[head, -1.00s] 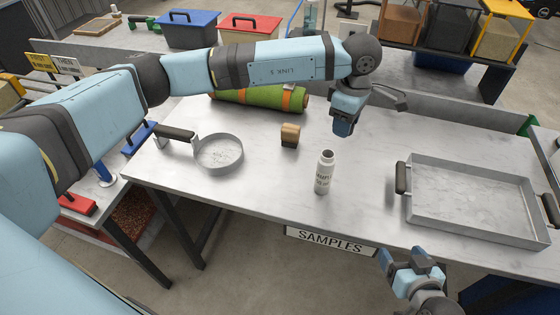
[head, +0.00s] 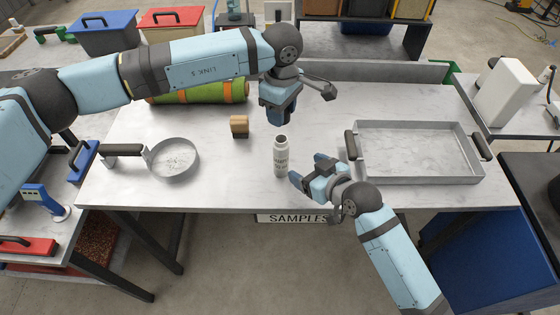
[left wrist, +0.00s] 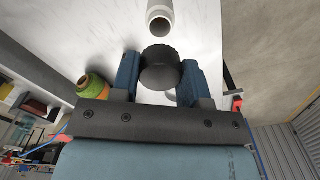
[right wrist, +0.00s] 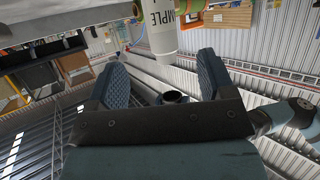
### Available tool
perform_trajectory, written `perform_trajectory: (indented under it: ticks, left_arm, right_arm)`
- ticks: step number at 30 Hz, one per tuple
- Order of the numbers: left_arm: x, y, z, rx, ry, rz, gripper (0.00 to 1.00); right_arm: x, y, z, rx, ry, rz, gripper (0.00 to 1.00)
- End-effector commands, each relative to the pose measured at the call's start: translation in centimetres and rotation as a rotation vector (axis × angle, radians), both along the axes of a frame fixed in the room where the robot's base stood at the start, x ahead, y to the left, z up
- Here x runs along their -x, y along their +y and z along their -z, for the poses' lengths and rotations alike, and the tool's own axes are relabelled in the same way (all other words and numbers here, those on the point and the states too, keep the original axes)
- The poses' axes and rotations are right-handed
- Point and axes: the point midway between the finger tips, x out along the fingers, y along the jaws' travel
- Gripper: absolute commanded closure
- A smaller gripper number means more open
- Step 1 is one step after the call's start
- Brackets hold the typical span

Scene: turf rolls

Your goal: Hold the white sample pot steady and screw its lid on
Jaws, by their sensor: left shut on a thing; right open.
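The white sample pot (head: 281,158) stands upright and open-topped near the table's front edge. My left gripper (head: 278,117) is above the pot, pointing down, shut on the dark round lid (left wrist: 160,68). The lid is apart from the pot; in the head view the fingers hide it. My right gripper (head: 306,169) is open and low, just right of the pot, its fingers towards it; contact is not visible.
A wooden block (head: 239,126) and a round metal pan (head: 174,158) are left of the pot. A rectangular metal tray (head: 418,180) lies right, close to my right gripper. A green and orange turf roll (head: 200,92) lies behind. The table (head: 240,188) is bare around the pot.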

Motion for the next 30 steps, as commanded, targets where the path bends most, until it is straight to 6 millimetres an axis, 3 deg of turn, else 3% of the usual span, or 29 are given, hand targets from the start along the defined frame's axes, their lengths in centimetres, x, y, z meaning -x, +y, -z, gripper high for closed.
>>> perform_trajectory:
  ticks: [18,30]
  left_arm:
    - [0.0,0.0,0.0,0.000,0.000,-0.001,0.80]
    - [0.0,0.0,0.0,0.000,0.000,-0.001,0.80]
  right_arm:
    - [-7.3,5.8,3.9,0.000,0.001,0.000,0.24]
    - [-8.3,6.6,4.4,0.000,0.000,0.001,0.24]
